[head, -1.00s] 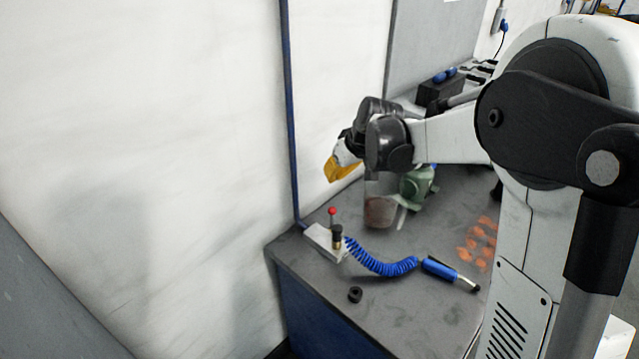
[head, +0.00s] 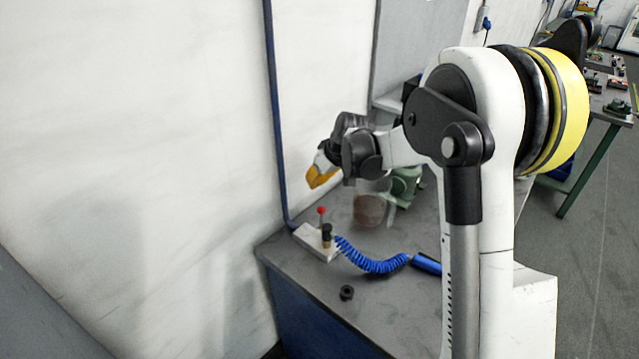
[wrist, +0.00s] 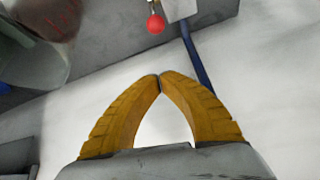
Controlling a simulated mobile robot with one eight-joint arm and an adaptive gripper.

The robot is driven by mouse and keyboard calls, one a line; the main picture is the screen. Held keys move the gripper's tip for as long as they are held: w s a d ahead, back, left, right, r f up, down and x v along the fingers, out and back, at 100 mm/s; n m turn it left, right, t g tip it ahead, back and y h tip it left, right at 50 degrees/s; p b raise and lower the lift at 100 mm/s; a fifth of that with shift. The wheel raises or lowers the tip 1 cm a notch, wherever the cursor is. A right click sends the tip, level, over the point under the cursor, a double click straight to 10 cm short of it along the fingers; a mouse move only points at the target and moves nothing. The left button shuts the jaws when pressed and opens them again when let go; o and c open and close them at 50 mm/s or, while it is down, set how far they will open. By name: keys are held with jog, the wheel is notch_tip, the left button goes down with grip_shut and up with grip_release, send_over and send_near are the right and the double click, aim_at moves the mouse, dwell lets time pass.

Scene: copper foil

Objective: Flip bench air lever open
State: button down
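The bench air lever (head: 321,211) has a red ball knob and stands roughly upright on a pale valve block (head: 313,241) at the bench's left corner. In the wrist view, the red knob (wrist: 155,24) shows at the top, beyond my fingertips, with part of the pale block (wrist: 180,8) beside it. My gripper (head: 313,184) is above the lever in the head view and apart from it. In the wrist view, the yellow fingertips of my gripper (wrist: 160,78) meet with nothing between them.
A blue coiled hose (head: 370,262) runs from the valve to a blue-handled tool (head: 427,264). A black ring (head: 346,293) lies near the front edge. A clear container with brownish contents (head: 369,210) and a green device (head: 405,186) stand behind. The wall is close on the left.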

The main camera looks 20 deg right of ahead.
aim_at(321, 220)
jog(key=f, duration=0.2)
jog(key=f+b, duration=0.1)
jog(key=s+f+b, duration=0.1)
jog(key=f, duration=0.1)
jog(key=shift+d+f, duration=0.1)
jog(key=shift+f, duration=0.25)
jog(key=shift+s+b, duration=0.1)
jog(key=shift+b, duration=0.25)
jog(key=shift+s+d+t, duration=0.15)
jog(key=shift+s+t, duration=0.1)
jog(key=shift+t, duration=0.15)
jog(key=shift+r, duration=0.1)
